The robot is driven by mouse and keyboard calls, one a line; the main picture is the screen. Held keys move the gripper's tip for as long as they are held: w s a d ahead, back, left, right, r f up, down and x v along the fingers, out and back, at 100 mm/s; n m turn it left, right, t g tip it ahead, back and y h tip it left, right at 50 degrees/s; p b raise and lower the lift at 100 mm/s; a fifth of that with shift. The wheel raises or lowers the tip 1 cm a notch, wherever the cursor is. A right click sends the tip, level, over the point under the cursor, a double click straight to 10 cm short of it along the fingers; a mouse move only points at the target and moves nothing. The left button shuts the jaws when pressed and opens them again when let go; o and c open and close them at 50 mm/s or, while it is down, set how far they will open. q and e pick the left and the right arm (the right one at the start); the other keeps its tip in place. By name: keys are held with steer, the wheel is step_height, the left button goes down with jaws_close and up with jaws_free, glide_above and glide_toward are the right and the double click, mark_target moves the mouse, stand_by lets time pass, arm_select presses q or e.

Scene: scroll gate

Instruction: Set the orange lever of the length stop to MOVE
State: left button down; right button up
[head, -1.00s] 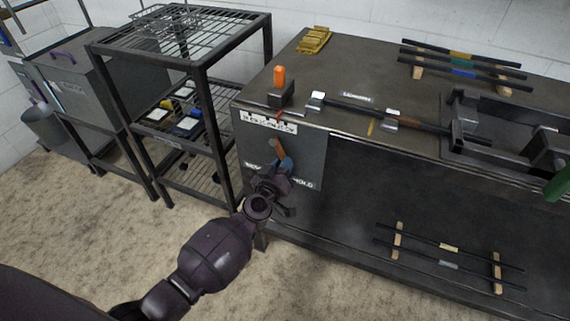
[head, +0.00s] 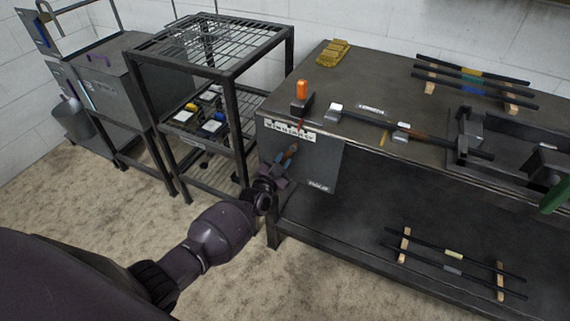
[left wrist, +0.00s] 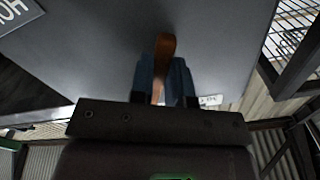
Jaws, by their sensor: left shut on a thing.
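The orange-brown lever (head: 292,149) is on the grey front panel (head: 322,160) at the bench's left end. It leans up and to the right in the head view. My left gripper (head: 281,164) is at the panel, its blue fingers around the lever. In the left wrist view the lever (left wrist: 165,45) stands between the two fingers (left wrist: 166,82) and they are shut on it. A HOLD label (head: 318,186) is at the panel's lower right; the lower left is hidden by my gripper. A bright orange handle (head: 302,90) stands upright on a dark block on the bench top. My right gripper is out of view.
A black wire rack (head: 235,75) stands close left of the panel. The bench top (head: 380,85) holds a bar in supports, a yellow item (head: 334,53) and several rods. More rods lie on the lower shelf (head: 350,235). The floor in front is clear.

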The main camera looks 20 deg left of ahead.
arm_select(q)
steer(key=shift+a+r+m+p, duration=0.3)
steer(key=shift+a+m, duration=0.2)
steer(key=shift+m, duration=0.3)
steer(key=c, duration=1.1)
jaws_free()
steer(key=s, duration=0.3)
steer(key=s+p, duration=0.1)
steer(key=s, duration=0.3)
steer(key=s+p, duration=0.1)
steer(key=s, duration=0.3)
steer(key=shift+a, duration=0.25)
steer(key=shift+w, duration=0.1)
